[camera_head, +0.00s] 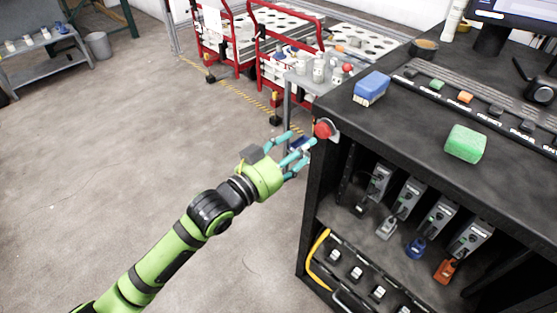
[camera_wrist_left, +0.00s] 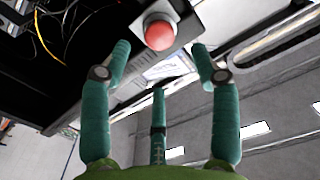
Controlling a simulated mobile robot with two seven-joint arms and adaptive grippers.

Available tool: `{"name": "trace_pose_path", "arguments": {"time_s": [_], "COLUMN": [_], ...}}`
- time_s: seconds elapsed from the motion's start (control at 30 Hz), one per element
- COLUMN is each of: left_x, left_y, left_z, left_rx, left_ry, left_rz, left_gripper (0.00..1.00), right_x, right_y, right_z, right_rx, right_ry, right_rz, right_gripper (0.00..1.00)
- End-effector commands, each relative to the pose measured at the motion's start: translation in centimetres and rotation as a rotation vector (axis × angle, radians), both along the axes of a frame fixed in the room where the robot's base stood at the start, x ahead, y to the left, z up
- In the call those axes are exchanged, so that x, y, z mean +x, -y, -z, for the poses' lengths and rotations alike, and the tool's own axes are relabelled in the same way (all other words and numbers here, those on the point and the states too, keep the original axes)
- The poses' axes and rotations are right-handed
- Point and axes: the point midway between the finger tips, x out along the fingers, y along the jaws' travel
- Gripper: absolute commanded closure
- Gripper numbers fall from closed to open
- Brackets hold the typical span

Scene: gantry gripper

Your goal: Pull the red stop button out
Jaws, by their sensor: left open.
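The red stop button (camera_head: 324,128) is mounted on the left side of the black workbench, near its upper corner. In the left wrist view the red stop button (camera_wrist_left: 159,36) sits on a grey plate just ahead of the fingers. My left gripper (camera_head: 297,147) is open, its teal fingers pointing at the button. In the left wrist view my left gripper (camera_wrist_left: 160,70) has two fingers spread to either side and a third below. The fingers appear apart from the button, with nothing between them. My right gripper is not in view.
The black workbench (camera_head: 400,130) carries a blue block (camera_head: 371,87), a green block (camera_head: 465,143) and a row of labelled switches. Its shelf holds several grey devices (camera_head: 411,201). Red carts (camera_head: 262,45) stand behind. The floor (camera_head: 130,130) at left is clear.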

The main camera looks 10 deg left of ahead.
Motion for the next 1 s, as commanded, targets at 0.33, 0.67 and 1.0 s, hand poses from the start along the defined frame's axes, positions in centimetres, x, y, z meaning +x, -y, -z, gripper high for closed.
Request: {"name": "trace_pose_path", "arguments": {"time_s": [0.33, 0.67, 1.0], "left_x": [-4.8, -5.4, -5.2], "left_y": [-3.5, -3.9, -4.0], "left_z": [0.1, -0.1, 0.3], "left_rx": [0.001, -0.001, 0.001], "left_ry": [-0.001, 0.001, -0.006], "left_rz": [0.000, 0.000, -0.005], "left_gripper": [0.38, 0.38, 0.38], "right_x": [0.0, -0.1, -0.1], "right_y": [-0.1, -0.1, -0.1], "right_z": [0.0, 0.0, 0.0], "right_rx": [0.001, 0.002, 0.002], "right_ry": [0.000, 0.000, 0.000], "right_rz": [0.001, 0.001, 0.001], "right_gripper": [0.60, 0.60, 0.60]}}
